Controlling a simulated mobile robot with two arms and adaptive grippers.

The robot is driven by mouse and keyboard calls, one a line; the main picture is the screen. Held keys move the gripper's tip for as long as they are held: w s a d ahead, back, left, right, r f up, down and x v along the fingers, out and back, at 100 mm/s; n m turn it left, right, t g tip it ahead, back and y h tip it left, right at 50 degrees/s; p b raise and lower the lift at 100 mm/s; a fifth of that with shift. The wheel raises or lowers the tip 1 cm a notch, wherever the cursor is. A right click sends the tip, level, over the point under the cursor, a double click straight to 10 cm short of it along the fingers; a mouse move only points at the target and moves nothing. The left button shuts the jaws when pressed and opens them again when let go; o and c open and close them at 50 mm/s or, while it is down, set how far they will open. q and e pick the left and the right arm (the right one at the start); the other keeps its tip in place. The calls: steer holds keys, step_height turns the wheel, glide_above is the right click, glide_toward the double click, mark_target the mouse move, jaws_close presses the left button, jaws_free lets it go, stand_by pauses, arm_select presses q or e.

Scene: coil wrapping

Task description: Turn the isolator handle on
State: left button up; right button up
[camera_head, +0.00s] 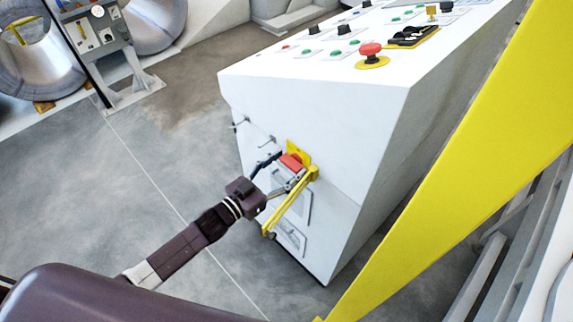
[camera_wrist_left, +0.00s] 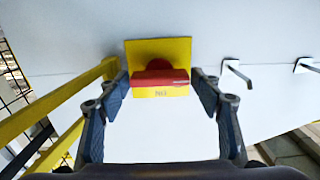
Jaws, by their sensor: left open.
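The isolator handle (camera_head: 291,162) is a red bar on a yellow plate (camera_head: 305,153) on the side of the white control desk. My left gripper (camera_head: 273,172) is at the handle. In the left wrist view my left gripper (camera_wrist_left: 160,90) is open, with one finger at each end of the red bar. I cannot tell whether the fingertips touch it. My right gripper is not in view.
A yellow bar (camera_head: 291,200) runs beside the handle, close to my left gripper. Metal hooks (camera_head: 259,135) stick out of the white desk (camera_head: 310,110). A red mushroom button (camera_head: 370,49) sits on the desk top. A large yellow beam (camera_head: 450,170) crosses the right side.

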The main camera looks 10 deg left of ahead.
arm_select(q)
steer(key=c, duration=0.8)
steer(key=shift+c, duration=0.2)
